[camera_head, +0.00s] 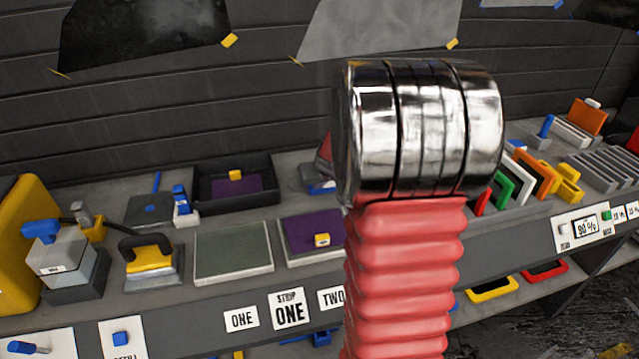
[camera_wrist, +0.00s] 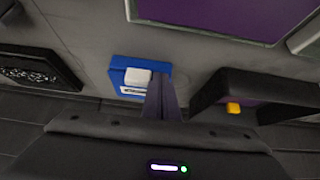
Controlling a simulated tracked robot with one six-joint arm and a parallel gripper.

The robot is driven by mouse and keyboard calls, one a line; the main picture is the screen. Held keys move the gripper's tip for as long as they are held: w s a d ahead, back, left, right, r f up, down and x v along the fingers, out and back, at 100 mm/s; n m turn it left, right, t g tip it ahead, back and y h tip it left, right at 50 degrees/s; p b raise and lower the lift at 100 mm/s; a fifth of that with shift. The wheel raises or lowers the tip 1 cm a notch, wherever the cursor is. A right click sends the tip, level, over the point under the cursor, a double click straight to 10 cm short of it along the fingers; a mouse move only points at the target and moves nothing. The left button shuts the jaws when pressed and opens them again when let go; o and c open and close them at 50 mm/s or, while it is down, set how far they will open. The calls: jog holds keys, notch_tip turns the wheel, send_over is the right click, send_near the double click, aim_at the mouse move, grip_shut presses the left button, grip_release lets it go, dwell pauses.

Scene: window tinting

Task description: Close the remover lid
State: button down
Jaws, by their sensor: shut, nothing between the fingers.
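A blue box with a white block on its top (camera_wrist: 140,77) lies on the grey bench in the wrist view. I take it for the remover, but I cannot tell for sure, nor how its lid stands. A blue and grey thing (camera_head: 317,184) shows beside my arm in the head view, partly hidden by it, and looks like the same object. My gripper (camera_wrist: 161,84) is shut and empty. Its fingers overlap the right edge of the blue box in the wrist view; whether they touch it is unclear. In the head view my arm hides the gripper.
A dark tray (camera_head: 265,169) holds a purple sheet and a yellow block; it also shows right of my fingers in the wrist view (camera_wrist: 212,88). A dark grid-topped item (camera_wrist: 40,74) is at left there. Purple (camera_head: 303,229) and green-grey (camera_head: 233,253) panels lie nearer the front.

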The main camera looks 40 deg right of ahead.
jog(key=shift+f, duration=0.45)
jog(key=shift+w+d+r, duration=0.15)
jog(key=shift+d+r, duration=0.05)
jog(key=shift+r, duration=0.1)
